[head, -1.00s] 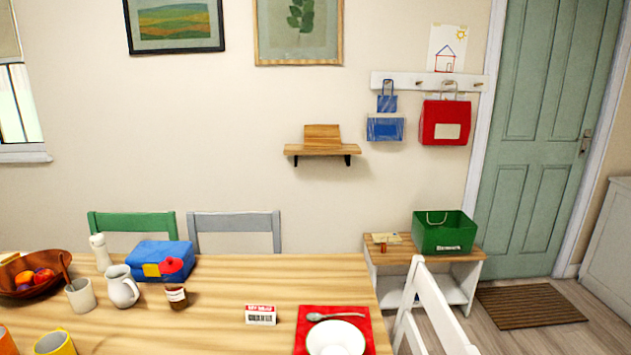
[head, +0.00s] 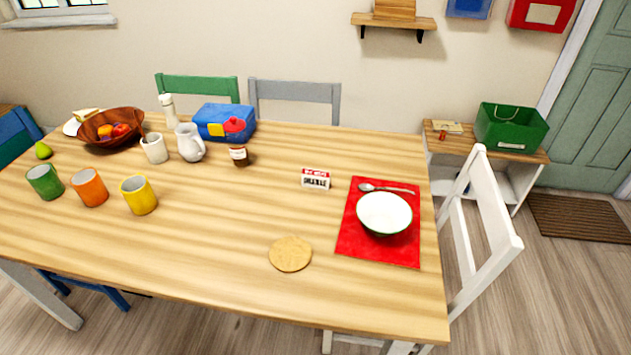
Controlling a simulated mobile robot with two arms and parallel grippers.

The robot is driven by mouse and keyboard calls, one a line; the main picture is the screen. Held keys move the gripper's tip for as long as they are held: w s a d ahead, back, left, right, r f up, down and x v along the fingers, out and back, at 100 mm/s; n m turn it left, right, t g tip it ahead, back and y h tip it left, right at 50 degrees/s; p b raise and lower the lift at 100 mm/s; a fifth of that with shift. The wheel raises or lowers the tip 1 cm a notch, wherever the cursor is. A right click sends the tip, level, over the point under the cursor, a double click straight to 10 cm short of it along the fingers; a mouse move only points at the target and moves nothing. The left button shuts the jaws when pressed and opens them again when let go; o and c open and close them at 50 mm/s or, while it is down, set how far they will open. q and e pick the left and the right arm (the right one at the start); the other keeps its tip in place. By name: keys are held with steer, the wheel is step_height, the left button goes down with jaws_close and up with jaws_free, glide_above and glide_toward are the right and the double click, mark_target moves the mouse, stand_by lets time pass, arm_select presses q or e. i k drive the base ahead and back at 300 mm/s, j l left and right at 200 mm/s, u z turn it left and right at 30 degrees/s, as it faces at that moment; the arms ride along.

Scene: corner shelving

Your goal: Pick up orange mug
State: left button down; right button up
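The orange mug (head: 89,188) stands upright on the left part of the wooden table (head: 225,228). It is between a green mug (head: 45,182) on its left and a yellow mug (head: 139,196) on its right, with small gaps. Neither of my grippers shows in the head view.
Behind the mugs are a wooden fruit bowl (head: 110,130), a white cup (head: 154,148), a white jug (head: 190,143), a jar (head: 239,156) and a blue lunch box (head: 224,122). A bowl (head: 384,212) sits on a red mat (head: 365,246). The table's front left is clear.

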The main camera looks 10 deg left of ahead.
mark_target(91, 184)
steer(key=u, duration=1.75)
